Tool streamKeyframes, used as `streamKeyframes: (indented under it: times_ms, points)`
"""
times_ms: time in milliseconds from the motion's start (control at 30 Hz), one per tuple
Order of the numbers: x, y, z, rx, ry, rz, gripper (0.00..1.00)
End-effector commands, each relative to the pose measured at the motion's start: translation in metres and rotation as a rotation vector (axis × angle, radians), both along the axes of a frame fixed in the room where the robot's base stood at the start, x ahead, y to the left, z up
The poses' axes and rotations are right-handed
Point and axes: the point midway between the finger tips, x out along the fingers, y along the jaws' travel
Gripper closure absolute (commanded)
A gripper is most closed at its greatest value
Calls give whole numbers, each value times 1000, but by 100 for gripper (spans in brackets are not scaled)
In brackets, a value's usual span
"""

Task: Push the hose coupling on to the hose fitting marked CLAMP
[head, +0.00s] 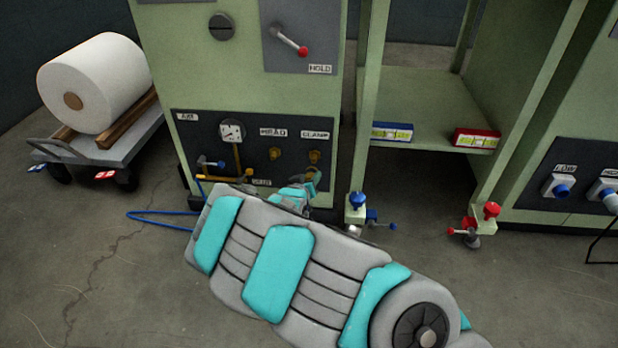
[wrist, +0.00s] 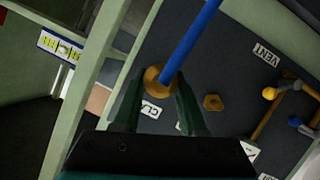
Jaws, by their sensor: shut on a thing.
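My gripper (wrist: 158,92) is shut on the brass hose coupling (wrist: 158,80), which shows as a round brass piece at its fingertips. The blue hose (wrist: 192,38) runs from the coupling to the top of the wrist view. The CLAMP label (wrist: 150,108) is beside the coupling, partly hidden by a finger. In the head view, the brass CLAMP fitting (head: 314,156) is under its label (head: 315,135), with my gripper (head: 312,177) just below it in the picture. In the wrist view the coupling hides that fitting; I cannot tell whether they touch.
A second brass fitting (head: 275,153) is left of the CLAMP one. A gauge (head: 231,132) and brass pipe share the dark panel. A green post (head: 366,100) and a shelf with blue (head: 392,132) and red (head: 476,138) boxes stand right. A paper-roll cart (head: 110,150) is left.

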Motion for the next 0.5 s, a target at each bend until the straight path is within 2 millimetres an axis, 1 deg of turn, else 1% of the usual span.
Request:
streamKeyframes:
  times_ms: [100, 300, 500]
  points:
    - [10, -1, 2, -2, 3, 1, 100]
    - [23, -1, 1, 0, 2, 0, 100]
    - [28, -1, 0, -1, 0, 0, 100]
